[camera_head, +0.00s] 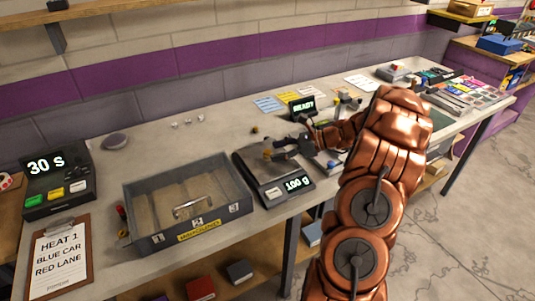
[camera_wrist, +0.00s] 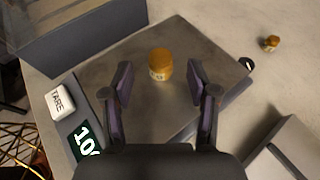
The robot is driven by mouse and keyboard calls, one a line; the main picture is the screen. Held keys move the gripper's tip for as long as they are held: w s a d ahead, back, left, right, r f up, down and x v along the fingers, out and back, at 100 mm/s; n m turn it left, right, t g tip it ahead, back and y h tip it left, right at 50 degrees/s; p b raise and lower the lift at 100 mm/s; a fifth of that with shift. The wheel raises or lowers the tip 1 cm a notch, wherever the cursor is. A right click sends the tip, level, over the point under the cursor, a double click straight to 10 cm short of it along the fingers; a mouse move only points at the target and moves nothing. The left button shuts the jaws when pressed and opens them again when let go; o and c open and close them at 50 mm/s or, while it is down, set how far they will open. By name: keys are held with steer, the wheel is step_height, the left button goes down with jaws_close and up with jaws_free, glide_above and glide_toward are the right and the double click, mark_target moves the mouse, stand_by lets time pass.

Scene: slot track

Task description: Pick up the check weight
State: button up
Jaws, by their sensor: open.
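The check weight is a small brass-coloured cylinder (camera_wrist: 160,65) standing upright on the scale's grey plate (camera_wrist: 150,112). It lies ahead of and between my gripper's fingertips in the wrist view and looks untouched. In the head view the weight (camera_head: 267,152) is at the left of my gripper (camera_head: 280,146), on the scale (camera_head: 268,178), whose display reads 100 g. My gripper (camera_wrist: 158,82) is open, with its two dark fingers apart and nothing held.
A grey tray (camera_head: 150,240) with numbered compartments stands left of the scale. A second small brass piece (camera_wrist: 270,43) lies on the bench at the right in the wrist view. The TARE button (camera_wrist: 60,102) is at the scale's left. A small READY display (camera_head: 302,106) stands behind.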

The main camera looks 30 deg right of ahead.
mark_target(270, 152)
steer(key=p+x, duration=0.1)
steer(key=x, duration=0.3)
steer(key=shift+w+a+r, duration=0.1)
jaws_close()
stand_by(0.4)
